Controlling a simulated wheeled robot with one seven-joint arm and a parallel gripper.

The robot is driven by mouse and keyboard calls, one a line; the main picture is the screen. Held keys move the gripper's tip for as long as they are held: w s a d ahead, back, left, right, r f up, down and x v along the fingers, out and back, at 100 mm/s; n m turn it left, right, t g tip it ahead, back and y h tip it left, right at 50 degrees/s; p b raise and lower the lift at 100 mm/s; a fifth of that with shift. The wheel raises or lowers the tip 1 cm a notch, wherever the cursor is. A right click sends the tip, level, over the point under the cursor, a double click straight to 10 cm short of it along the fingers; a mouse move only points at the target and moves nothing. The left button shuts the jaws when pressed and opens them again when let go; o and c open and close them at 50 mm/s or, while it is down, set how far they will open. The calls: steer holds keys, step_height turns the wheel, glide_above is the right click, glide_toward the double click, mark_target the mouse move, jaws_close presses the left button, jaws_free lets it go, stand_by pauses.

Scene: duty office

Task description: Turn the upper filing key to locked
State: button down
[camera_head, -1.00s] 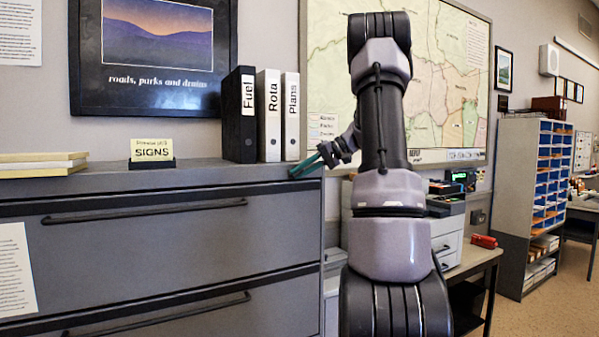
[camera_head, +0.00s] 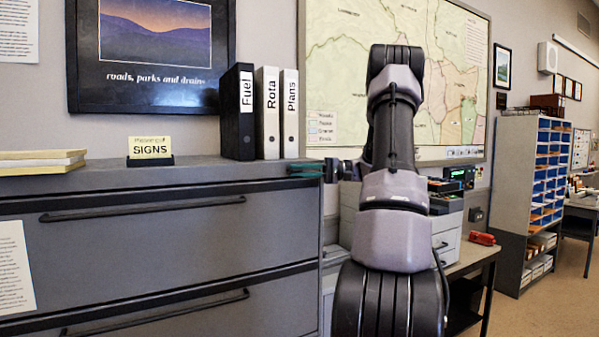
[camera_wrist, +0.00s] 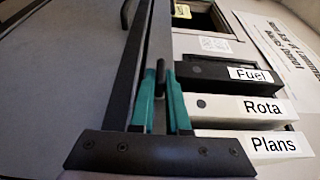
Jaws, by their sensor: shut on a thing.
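The grey filing cabinet (camera_head: 150,235) fills the left of the head view, with wide drawers and long dark handles. My gripper (camera_head: 303,169) is at the top right corner of its front. In the wrist view, the two teal fingers of my gripper (camera_wrist: 164,92) are shut on a small dark upright piece, which looks like the upper filing key (camera_wrist: 160,82). It stands at the dark strip along the cabinet's top edge. The fingers hide much of it, and I cannot read its lock position. In the head view the key is hidden by the gripper.
Binders marked Fuel (camera_head: 238,112), Rota (camera_head: 267,115) and Plans (camera_head: 289,115) stand on the cabinet top close to my gripper. A SIGNS card (camera_head: 150,147) and yellow pads (camera_head: 40,161) are further left. A printer (camera_head: 447,235) stands on a table to the right.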

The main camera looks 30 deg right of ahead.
stand_by(0.3)
steer(key=c, duration=0.9)
jaws_free()
steer(key=shift+d, duration=0.1)
steer(key=v, duration=1)
steer(key=shift+d, duration=0.3)
steer(key=shift+s, duration=0.15)
